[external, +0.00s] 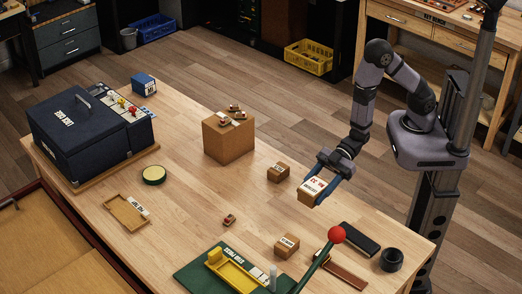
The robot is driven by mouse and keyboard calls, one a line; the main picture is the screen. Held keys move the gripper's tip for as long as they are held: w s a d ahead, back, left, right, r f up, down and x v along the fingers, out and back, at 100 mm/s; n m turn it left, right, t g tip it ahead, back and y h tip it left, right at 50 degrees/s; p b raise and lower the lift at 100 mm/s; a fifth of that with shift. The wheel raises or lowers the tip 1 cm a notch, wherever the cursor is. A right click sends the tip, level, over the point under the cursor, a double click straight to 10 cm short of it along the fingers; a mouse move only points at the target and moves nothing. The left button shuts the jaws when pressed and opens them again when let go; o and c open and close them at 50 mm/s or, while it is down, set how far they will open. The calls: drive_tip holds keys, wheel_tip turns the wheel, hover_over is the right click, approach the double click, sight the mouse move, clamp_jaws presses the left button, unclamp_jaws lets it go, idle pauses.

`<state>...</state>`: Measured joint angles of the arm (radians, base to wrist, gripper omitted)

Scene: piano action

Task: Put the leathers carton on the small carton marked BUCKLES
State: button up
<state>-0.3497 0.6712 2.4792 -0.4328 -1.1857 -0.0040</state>
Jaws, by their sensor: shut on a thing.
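My gripper (313,190) is shut on a brown carton (308,197) with a white label and red and dark print. I take it to be the leathers carton, though the print is too small to read surely. It appears held above the table, right of one small carton (278,173). Another small carton (287,246) stands nearer the front, below the held one in the picture. Both small cartons have pale labels; I cannot tell which one is marked BUCKLES. Their tops look bare.
A larger brown box (228,138) with several small brown pieces on top stands behind left. A green board with a yellow tray (236,274), a red-knobbed lever (336,235), a black case (361,239) and a dark round cup (391,260) crowd the front. Table centre is mostly clear.

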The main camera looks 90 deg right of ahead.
drive_tip(key=w+a+r+n+g+y+b, duration=0.1)
drive_tip(key=a+r+b, duration=0.2)
drive_tip(key=a+b, duration=0.3)
drive_tip(key=w+a+r+n+g+y+b, duration=0.1)
drive_tip(key=a+r+b, duration=0.2)
drive_tip(key=a, duration=0.5)
drive_tip(key=w+a+r, duration=0.2)
drive_tip(key=w+r, duration=0.1)
drive_tip(key=w, duration=0.1)
drive_tip(key=m+t+h, duration=0.2)
hover_over(287, 242)
drive_tip(key=shift+f, duration=2.1)
drive_tip(key=shift+f, duration=5)
drive_tip(key=shift+f, duration=0.1)
drive_tip(key=o, duration=1)
drive_tip(key=shift+o, duration=0.2)
